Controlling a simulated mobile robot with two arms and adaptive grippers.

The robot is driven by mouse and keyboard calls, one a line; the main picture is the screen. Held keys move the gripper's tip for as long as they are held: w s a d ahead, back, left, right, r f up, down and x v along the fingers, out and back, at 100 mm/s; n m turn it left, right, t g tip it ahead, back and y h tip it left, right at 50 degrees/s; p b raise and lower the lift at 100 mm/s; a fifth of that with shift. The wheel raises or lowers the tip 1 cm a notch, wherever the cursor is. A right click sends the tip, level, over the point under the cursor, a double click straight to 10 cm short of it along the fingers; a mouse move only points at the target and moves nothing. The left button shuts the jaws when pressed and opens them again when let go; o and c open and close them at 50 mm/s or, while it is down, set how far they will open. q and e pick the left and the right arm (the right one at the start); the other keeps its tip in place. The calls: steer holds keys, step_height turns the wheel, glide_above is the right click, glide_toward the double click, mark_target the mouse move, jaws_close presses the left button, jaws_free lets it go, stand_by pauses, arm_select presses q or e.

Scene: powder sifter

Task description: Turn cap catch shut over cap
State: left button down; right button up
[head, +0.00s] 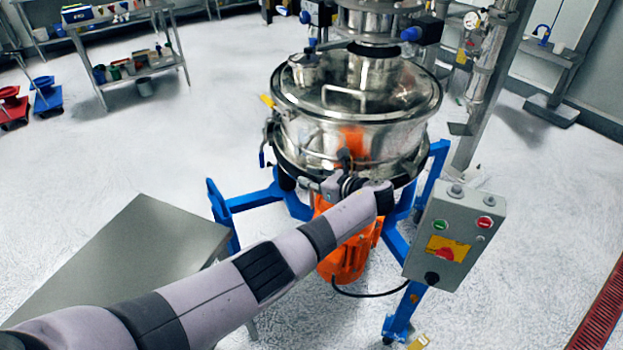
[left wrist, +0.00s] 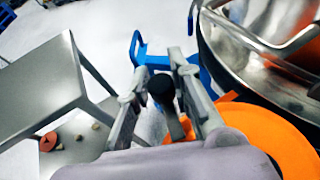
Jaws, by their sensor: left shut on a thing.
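The steel powder sifter (head: 355,130) stands on a blue frame, with a shiny round lid on top. A small steel cap (head: 306,70) with a blue knob (head: 312,43) sits at the lid's left back. My left gripper (head: 318,186) is low at the sifter's front, below its drum. In the left wrist view, my left gripper (left wrist: 160,78) has its fingers on either side of a black-ended lever (left wrist: 161,88) and is shut on it. I cannot tell whether this lever is the cap catch. My right gripper is not in view.
An orange motor (head: 345,258) hangs under the sifter. A grey control box (head: 455,235) stands at right front. A bare steel table (head: 130,255) is at the left, with small things on its lower shelf in the left wrist view. Open floor lies beyond.

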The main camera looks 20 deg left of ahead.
arm_select(q)
steer(key=c, duration=1.4)
jaws_free()
steer(key=v, duration=1.2)
